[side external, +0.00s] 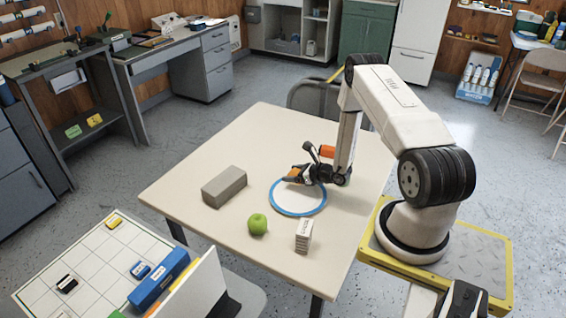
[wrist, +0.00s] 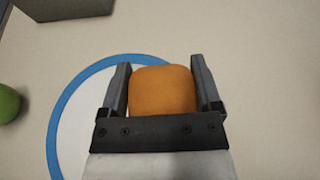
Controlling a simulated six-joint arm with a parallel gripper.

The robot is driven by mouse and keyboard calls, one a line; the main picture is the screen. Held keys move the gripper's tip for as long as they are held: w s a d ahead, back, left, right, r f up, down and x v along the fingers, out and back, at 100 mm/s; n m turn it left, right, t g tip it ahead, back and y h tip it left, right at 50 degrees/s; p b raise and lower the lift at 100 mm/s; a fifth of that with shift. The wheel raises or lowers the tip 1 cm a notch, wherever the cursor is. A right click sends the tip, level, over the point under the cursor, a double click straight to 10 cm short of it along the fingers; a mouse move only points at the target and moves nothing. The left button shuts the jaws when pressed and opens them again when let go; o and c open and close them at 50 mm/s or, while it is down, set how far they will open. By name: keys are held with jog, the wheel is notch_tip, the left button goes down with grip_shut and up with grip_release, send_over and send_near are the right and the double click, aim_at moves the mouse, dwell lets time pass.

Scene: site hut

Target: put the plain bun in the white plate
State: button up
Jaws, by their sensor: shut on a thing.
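The plain bun (wrist: 162,92) is a smooth orange-brown, rounded thing between my two fingers in the wrist view. My gripper (wrist: 163,82) is shut on it, one finger on each side. The white plate (side external: 305,200) has a blue rim and lies on the table in the side view. My gripper (side external: 297,175) is over the far part of the plate there, with the bun mostly hidden by the fingers. The plate's blue rim (wrist: 54,130) also shows in the wrist view, partly behind my gripper. Whether the bun touches the plate I cannot tell.
A grey block (side external: 224,187) lies left of the plate. A green apple (side external: 257,224) and a small white printed box (side external: 304,236) stand in front of the plate. The table (side external: 265,125) is bare at its far left part.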

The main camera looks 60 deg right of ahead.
jog(key=shift+f, duration=0.35)
jog(key=o, duration=1)
jog(key=shift+o, duration=0.2)
jog(key=shift+r, duration=0.15)
jog(key=shift+s+r, duration=0.1)
jog(key=shift+r, duration=0.35)
jog(key=shift+v, duration=3.6)
